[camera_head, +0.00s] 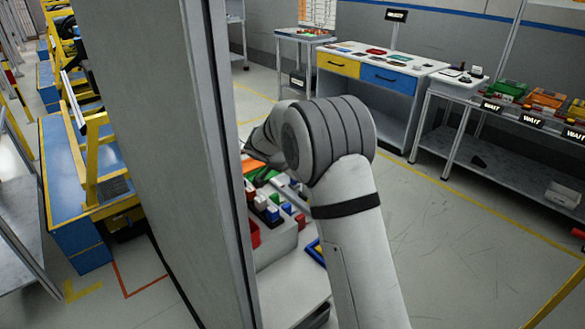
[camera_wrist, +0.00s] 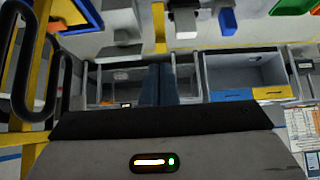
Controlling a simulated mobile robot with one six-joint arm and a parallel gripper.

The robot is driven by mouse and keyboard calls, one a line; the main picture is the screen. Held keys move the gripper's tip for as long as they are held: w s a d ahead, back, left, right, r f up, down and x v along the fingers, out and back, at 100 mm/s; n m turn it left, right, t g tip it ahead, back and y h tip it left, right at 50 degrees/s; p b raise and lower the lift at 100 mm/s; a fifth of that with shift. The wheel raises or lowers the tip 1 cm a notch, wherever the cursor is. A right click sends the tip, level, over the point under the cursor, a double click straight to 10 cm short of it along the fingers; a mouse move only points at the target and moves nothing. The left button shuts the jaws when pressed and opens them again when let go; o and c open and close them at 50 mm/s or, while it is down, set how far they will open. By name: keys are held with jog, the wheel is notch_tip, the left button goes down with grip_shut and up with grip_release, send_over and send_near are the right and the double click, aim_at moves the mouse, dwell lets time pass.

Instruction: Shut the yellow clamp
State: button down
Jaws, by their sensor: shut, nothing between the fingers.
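My gripper (camera_wrist: 160,72) shows in the wrist view as two dark fingers side by side, shut with nothing between them. I cannot surely pick out the yellow clamp in either view. At the left edge of the wrist view a yellow bar (camera_wrist: 39,50) stands close beside black loops; I cannot tell if it belongs to the clamp. No contact between my fingers and anything yellow shows.
Coloured blocks (camera_head: 268,212) crowd a grey surface beside and below my arm. A table with a yellow drawer (camera_head: 338,65) and a blue drawer (camera_head: 392,79) stands behind. A blue bench (camera_head: 62,165) with yellow frames is at left.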

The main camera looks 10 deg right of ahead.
jog(key=p+x, duration=0.1)
jog(key=x, duration=0.5)
jog(key=shift+w+d+f, duration=0.1)
jog(key=shift+d+f, duration=0.1)
jog(key=shift+a, duration=0.15)
jog(key=shift+w+d+r+g+y+p, duration=0.1)
jog(key=shift+w+d+g+y+p, duration=0.3)
jog(key=shift+d+y+p, duration=0.4)
jog(key=shift+w+d+f+g+y+p, duration=0.25)
jog(key=shift+w+d+g+y+p, duration=0.3)
jog(key=shift+p, duration=0.65)
jog(key=shift+w+d+f+g+y+p, duration=0.15)
jog(key=shift+d+f+g+y+p, duration=0.3)
jog(key=shift+y, duration=0.4)
jog(key=shift+w+d+f+g+y, duration=0.25)
jog(key=shift+d+f+g+y, duration=0.2)
jog(key=shift+y, duration=0.25)
jog(key=shift+w+d+f, duration=0.1)
jog(key=shift+f, duration=0.15)
